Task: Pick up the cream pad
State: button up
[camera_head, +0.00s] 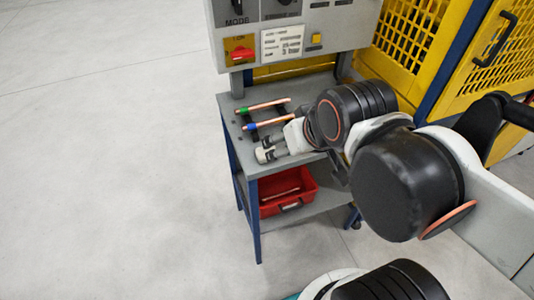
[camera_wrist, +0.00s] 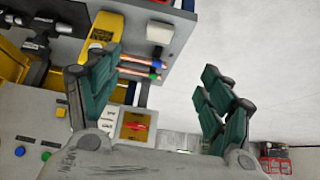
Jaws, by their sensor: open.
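The cream pad (camera_head: 262,155) is a small pale block at the front left corner of the grey table in the head view. It shows as a pale rounded block near the table edge in the wrist view (camera_wrist: 160,32). My gripper (camera_head: 271,145) is close beside the pad in the head view, partly covering that end of the table. In the wrist view my gripper (camera_wrist: 160,75) has its teal-padded fingers wide apart with nothing between them touching. The pad lies ahead of the gap between the fingers, and contact is not visible.
Two copper tubes, one with a green end (camera_head: 262,106) and one with a blue end (camera_head: 270,123), lie behind the pad on the table (camera_head: 238,137). A red bin (camera_head: 288,190) sits on the lower shelf. A control panel (camera_head: 292,42) stands behind. Floor at left is clear.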

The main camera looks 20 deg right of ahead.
jog(key=g+p, duration=0.3)
jog(key=g, duration=0.4)
send_over(267, 151)
jog(key=f, duration=1.3)
jog(key=shift+s+a, duration=0.15)
jog(key=shift+a, duration=0.05)
jog(key=shift+w+d+f+b, duration=0.1)
jog(key=shift+f+b, duration=0.5)
jog(key=shift+f, duration=0.7)
jog(key=shift+w+d+f+b, duration=0.1)
jog(key=shift+f+b, duration=0.45)
jog(key=shift+f, duration=0.75)
jog(key=shift+r, duration=0.1)
jog(key=shift+c, duration=0.6)
jog(key=c, duration=1)
